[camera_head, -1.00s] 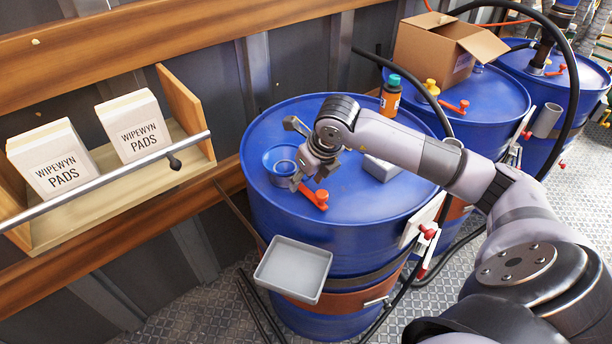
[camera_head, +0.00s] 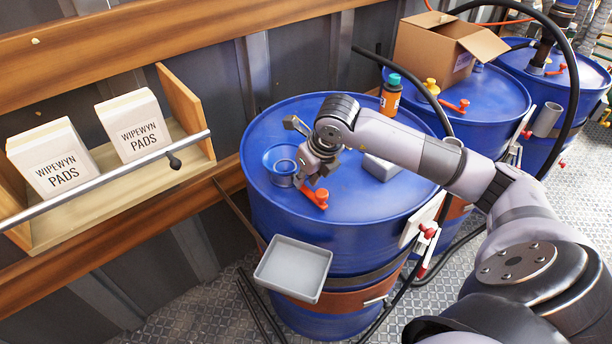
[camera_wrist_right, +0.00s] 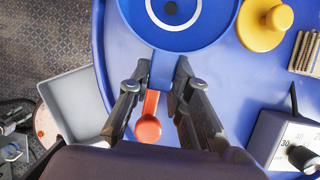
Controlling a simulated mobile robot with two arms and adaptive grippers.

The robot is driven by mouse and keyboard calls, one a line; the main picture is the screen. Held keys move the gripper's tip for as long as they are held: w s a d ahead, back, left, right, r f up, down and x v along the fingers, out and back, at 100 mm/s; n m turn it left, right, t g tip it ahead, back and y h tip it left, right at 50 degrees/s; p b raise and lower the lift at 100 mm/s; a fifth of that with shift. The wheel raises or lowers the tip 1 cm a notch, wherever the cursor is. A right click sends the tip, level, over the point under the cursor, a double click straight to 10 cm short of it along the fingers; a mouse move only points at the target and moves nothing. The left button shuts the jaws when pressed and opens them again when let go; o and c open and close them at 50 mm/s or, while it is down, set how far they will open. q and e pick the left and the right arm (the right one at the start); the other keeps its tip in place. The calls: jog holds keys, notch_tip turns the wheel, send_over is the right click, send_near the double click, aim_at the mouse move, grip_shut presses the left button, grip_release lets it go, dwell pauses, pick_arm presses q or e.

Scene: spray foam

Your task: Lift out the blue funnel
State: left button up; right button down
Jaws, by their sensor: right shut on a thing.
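The blue funnel (camera_head: 281,158) is at the left part of the nearest blue drum's lid. In the right wrist view its round bowl (camera_wrist_right: 203,32) is at the top, with a dark hole in its middle. A flat blue tab runs from its rim toward me. My right gripper (camera_head: 305,175) is at the funnel's right side. In the wrist view its two fingers (camera_wrist_right: 161,75) are shut on the tab, one on each side. A red-handled valve (camera_wrist_right: 148,127) lies just below the tab. I cannot tell how deep the funnel sits. My left gripper is not in view.
On the drum's lid (camera_head: 345,215) are a grey gauge box (camera_wrist_right: 287,138), a yellow cap (camera_wrist_right: 265,22) and an orange bottle with a teal cap (camera_head: 390,95). A grey tray (camera_head: 293,268) hangs at the drum's front. A shelf with Wipewyn boxes (camera_head: 47,160) is left.

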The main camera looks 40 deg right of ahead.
jog(key=shift+r+p, duration=0.95)
jog(key=shift+r, duration=0.6)
jog(key=shift+f+b, duration=0.15)
jog(key=shift+b, duration=0.2)
